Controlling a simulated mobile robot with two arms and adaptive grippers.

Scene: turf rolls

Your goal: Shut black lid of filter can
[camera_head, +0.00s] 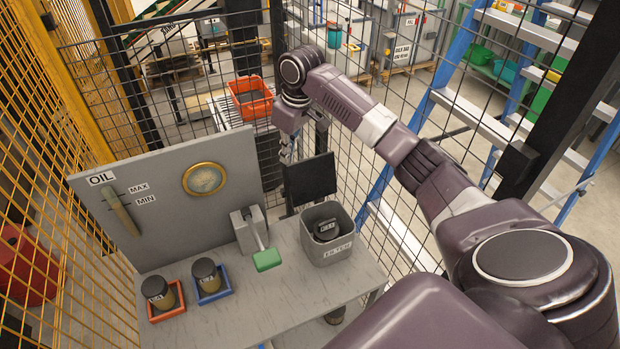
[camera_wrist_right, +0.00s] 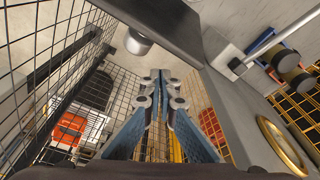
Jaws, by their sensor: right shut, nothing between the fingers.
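The filter can (camera_head: 329,251) is a grey square bin with a "FILTER" label, standing at the right end of the grey bench. Its black lid (camera_head: 310,179) stands open, upright at the can's back edge. A dark filter (camera_head: 326,229) sits inside the can. My right gripper (camera_head: 286,152) is behind and left of the lid, partly hidden in the head view. In the right wrist view its fingers (camera_wrist_right: 160,84) are together and empty. A dark panel, probably the lid (camera_wrist_right: 165,22), is just ahead of them there. My left gripper is not in view.
A lever with a green handle (camera_head: 267,260) stands left of the can. Two dark-topped filters sit in a red tray (camera_head: 167,314) and a blue tray (camera_head: 213,296). The upright backboard (camera_head: 160,235) carries a round gauge (camera_head: 204,179). Wire fencing (camera_head: 340,55) stands close behind the bench.

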